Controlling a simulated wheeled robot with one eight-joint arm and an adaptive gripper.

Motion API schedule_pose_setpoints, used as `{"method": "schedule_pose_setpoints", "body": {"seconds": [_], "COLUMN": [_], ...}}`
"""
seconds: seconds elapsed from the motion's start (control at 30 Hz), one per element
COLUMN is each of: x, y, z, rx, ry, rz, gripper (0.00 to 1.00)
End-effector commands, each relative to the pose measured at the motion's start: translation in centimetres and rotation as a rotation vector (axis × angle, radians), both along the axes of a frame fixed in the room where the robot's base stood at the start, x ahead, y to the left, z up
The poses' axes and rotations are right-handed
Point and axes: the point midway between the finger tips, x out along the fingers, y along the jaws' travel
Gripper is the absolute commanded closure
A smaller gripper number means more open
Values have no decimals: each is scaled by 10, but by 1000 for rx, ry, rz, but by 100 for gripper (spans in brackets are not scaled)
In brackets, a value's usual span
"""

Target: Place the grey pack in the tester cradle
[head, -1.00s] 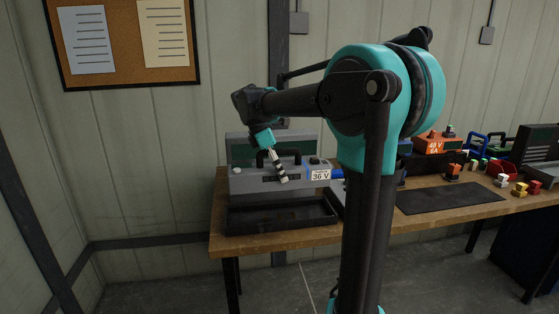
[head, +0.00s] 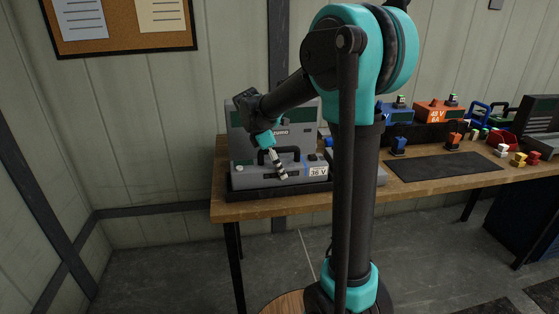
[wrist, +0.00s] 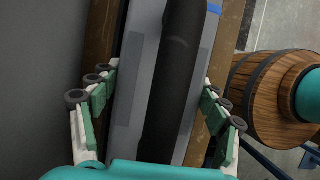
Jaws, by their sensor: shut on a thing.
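The grey pack (head: 248,179) has a black top handle and a "36 V" label at its right end. It is level and low at the black tester cradle (head: 272,191). Its lower edge meets the cradle's front rim; whether it rests fully on the floor is hidden. My gripper (head: 277,165) reaches down over the pack's handle and is shut on the pack. In the wrist view my gripper's fingers (wrist: 158,80) stand on both sides of the black handle (wrist: 175,90) above the grey pack top (wrist: 130,100). The finger contact is unclear.
The grey tester housing (head: 300,135) stands right behind the cradle. To the right on the wooden bench (head: 290,205) lie a dark mat (head: 440,167), blue and orange packs (head: 437,115) and several small coloured connectors. A pinboard (head: 120,25) hangs on the wall.

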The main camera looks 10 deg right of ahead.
Motion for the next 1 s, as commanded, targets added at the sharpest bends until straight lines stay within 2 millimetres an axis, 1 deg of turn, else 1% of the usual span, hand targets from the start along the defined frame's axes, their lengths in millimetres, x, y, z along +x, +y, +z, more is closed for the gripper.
{"method": "schedule_pose_setpoints", "body": {"seconds": [0.1, 0.2, 0.57, 0.6, 0.77, 1.0], "x": [0, 0, 0, 0, 0, 0], "y": [0, 0, -1, 0, 0, 0], "z": [-9, -12, -14, -15, -15, -15], "rx": [-2, -2, -2, 0, 0, 0], "ry": [0, 0, 0, 0, 0, 0], "rz": [0, 0, 0, 0, 0, 0], "gripper": [85, 85, 85, 24, 4, 4]}}
